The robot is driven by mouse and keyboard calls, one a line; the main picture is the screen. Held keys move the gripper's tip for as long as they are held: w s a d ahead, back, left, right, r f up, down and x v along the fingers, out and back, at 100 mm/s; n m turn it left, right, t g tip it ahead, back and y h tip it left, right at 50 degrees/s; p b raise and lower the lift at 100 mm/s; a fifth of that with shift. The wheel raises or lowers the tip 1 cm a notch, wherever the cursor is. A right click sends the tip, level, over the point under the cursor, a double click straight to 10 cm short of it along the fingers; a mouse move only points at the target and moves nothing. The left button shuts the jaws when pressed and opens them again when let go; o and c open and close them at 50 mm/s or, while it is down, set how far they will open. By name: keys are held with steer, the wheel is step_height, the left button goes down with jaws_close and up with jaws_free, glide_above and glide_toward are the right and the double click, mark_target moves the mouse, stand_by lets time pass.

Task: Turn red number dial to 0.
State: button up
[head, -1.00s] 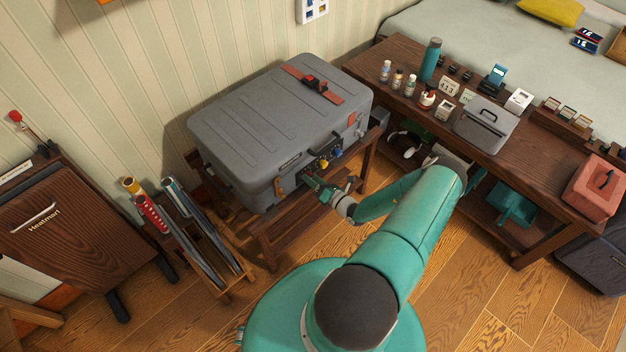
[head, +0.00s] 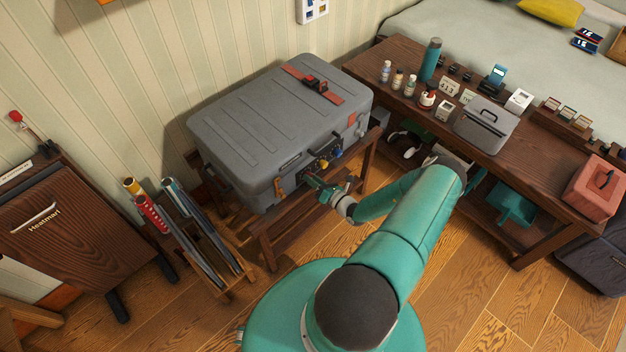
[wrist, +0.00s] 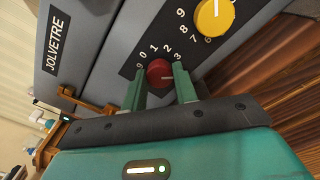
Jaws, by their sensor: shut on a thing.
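The red number dial (wrist: 160,72) is on a dark panel on the front of the grey suitcase (head: 270,115). In the wrist view the digits 0, 1, 2 and 3 show in an arc above it. In the head view my gripper (head: 312,182) is at the suitcase front, and the red dial is too small to read.
The suitcase rests on a wooden rack (head: 290,232). A wooden bench (head: 480,150) with many small items stands to the right.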

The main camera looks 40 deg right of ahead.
steer(key=n+h, duration=0.1)
steer(key=n, duration=2.5)
steer(key=shift+s, duration=0.1)
steer(key=shift+n, duration=0.4)
steer(key=o, duration=1)
steer(key=shift+c, duration=0.2)
steer(key=s, duration=1.3)
steer(key=shift+s+r, duration=0.15)
steer(key=shift+s, duration=0.2)
steer(key=shift+r, duration=0.1)
